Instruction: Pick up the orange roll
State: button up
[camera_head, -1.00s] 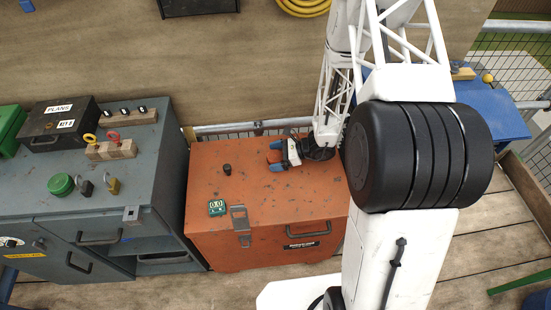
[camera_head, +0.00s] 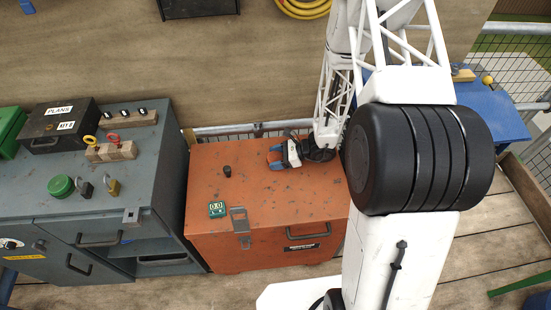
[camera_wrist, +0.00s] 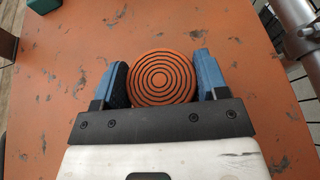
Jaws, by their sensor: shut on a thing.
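The orange roll (camera_wrist: 162,78) shows in the wrist view as a round orange end with dark concentric rings. My gripper (camera_wrist: 163,80) has its two blue fingers on either side of the roll and is shut on it. In the head view my gripper (camera_head: 276,157) is over the back right part of the orange chest's top. The roll (camera_head: 275,149) is only partly visible there between the blue fingers. I cannot tell whether the roll touches the chest top.
A grey cabinet (camera_head: 60,201) with padlocks and boxes stands to the left. A blue table (camera_head: 497,113) is at the right.

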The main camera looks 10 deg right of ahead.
aim_at(276, 158)
jog(key=shift+r, duration=1)
jog(key=shift+s+r, duration=0.25)
jog(key=shift+r, duration=0.5)
jog(key=s, duration=0.5)
jog(key=s+d+r, duration=0.1)
jog(key=s, duration=0.4)
jog(key=s+d, duration=0.1)
jog(key=s, duration=0.4)
jog(key=shift+s+d+r, duration=0.15)
jog(key=shift+d, duration=0.1)
